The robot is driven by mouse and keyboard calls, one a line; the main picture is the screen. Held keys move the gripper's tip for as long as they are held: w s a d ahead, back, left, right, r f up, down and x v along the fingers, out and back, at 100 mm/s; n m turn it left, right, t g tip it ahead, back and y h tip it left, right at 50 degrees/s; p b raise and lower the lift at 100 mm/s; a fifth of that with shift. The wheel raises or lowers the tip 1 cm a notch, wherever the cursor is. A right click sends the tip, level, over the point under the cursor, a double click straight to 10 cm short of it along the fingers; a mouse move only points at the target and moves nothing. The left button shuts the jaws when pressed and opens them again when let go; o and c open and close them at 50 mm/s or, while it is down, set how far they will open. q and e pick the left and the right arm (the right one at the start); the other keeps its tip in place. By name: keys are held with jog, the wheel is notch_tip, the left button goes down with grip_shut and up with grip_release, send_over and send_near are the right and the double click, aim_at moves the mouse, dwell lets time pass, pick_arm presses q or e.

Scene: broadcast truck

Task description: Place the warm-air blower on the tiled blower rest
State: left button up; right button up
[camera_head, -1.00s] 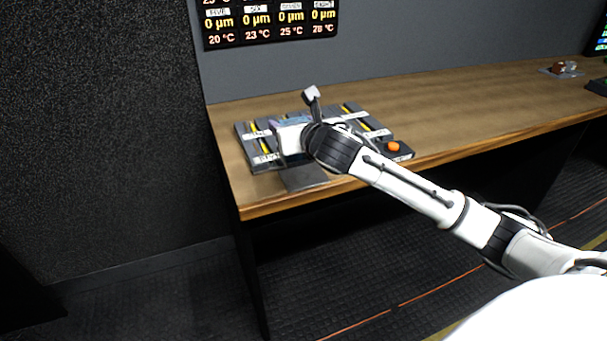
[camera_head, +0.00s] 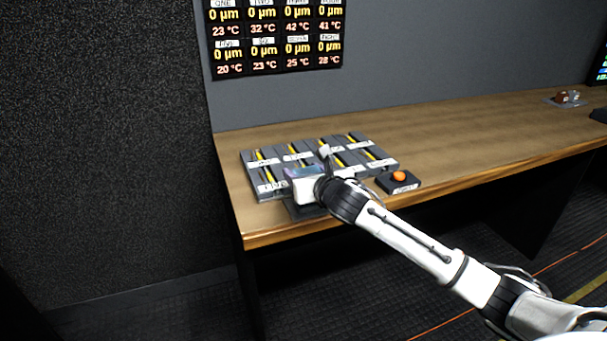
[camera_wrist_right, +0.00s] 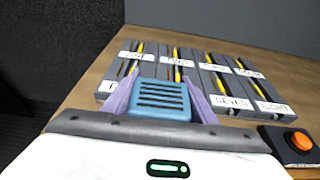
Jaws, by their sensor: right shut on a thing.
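My right gripper (camera_head: 302,174) is shut on the blue, slatted warm-air blower (camera_wrist_right: 158,98). In the right wrist view the blower sits between the two purple fingers, slats facing up. In the head view only a small bluish patch shows at the white gripper body, so the blower is mostly hidden. A dark flat piece (camera_head: 303,212) lies under the gripper at the table's front edge; it may be the blower rest, but its tiles cannot be made out. I cannot tell whether the blower touches anything. My left gripper is not in view.
A grey panel of labelled slots with yellow strips (camera_head: 262,160) lies just behind the gripper. A black box with an orange button (camera_head: 399,177) stands right of it. A readout board (camera_head: 277,38) hangs on the wall.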

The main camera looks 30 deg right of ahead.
jog(key=o, duration=1.6)
jog(key=shift+s, duration=0.1)
jog(key=v, duration=1.1)
jog(key=s+a+f+m+g+y, duration=0.1)
jog(key=s+a+f+m, duration=0.25)
jog(key=f, duration=0.35)
jog(key=s+a+f+m+g+y, duration=0.1)
jog(key=s+a+f+m, duration=0.2)
jog(key=f+m, duration=0.3)
jog(key=s+a+f+m+g+y, duration=0.1)
jog(key=s+a+f+m+y, duration=0.2)
jog(key=f, duration=0.5)
jog(key=s+a+f+m+g, duration=0.1)
jog(key=s+a+f+m, duration=0.3)
jog(key=s+m, duration=0.1)
jog(key=s+a+f+m, duration=0.4)
jog(key=s+m, duration=0.2)
jog(key=m, duration=0.1)
jog(key=s+a+f+m+g, duration=0.1)
jog(key=s+a+f+m, duration=0.2)
jog(key=s+f+m, duration=0.2)
jog(key=shift+s+a+m+g+y, duration=0.3)
jog(key=shift+a+m, duration=0.1)
jog(key=shift+m, duration=0.55)
